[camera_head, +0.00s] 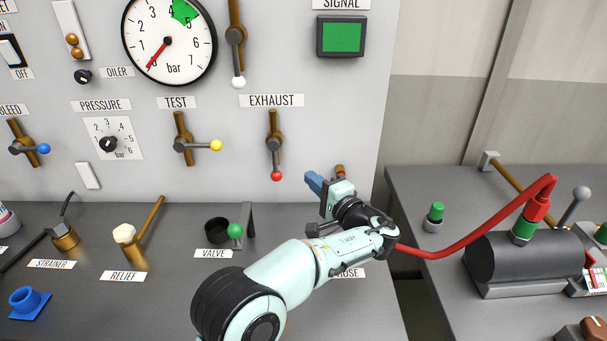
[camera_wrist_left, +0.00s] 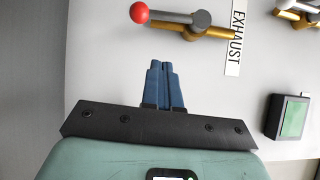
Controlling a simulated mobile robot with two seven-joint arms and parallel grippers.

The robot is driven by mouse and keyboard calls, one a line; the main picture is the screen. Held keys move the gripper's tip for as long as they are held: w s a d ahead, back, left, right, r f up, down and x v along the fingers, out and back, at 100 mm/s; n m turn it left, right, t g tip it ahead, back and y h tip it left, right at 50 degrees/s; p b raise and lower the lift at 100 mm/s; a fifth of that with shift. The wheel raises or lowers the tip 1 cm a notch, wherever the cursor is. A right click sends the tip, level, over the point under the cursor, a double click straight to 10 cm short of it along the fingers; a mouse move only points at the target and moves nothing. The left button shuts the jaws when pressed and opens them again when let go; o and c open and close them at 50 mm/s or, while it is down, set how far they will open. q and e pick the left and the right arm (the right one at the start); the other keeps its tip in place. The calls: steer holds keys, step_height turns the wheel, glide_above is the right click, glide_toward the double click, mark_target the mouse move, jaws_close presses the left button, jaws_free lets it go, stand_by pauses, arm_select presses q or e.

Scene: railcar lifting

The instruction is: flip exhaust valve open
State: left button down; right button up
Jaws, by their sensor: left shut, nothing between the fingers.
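The exhaust valve (camera_head: 274,144) is on the grey panel under its EXHAUST label (camera_head: 271,100). Its brass pipe is vertical and its grey lever points straight down, ending in a red knob (camera_head: 276,176). In the left wrist view the red knob (camera_wrist_left: 139,12) and lever show near the top, beyond the fingertips. My left gripper (camera_head: 314,182) is in front of the panel, right of and slightly below the red knob, apart from it. Its blue fingers (camera_wrist_left: 164,84) are shut together with nothing between them. My right gripper is not in view.
The test valve (camera_head: 184,144) with a yellow knob is left of the exhaust valve. A white-knobbed valve (camera_head: 236,40) and a gauge (camera_head: 169,42) are above. A red hose (camera_head: 480,237) runs behind my left wrist to a dark cylinder (camera_head: 523,261) on the right bench.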

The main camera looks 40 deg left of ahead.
arm_select(q)
steer(key=v, duration=0.5)
steer(key=shift+s+d+r, duration=0.1)
steer(key=shift+s+d, duration=0.1)
steer(key=shift+s, duration=0.2)
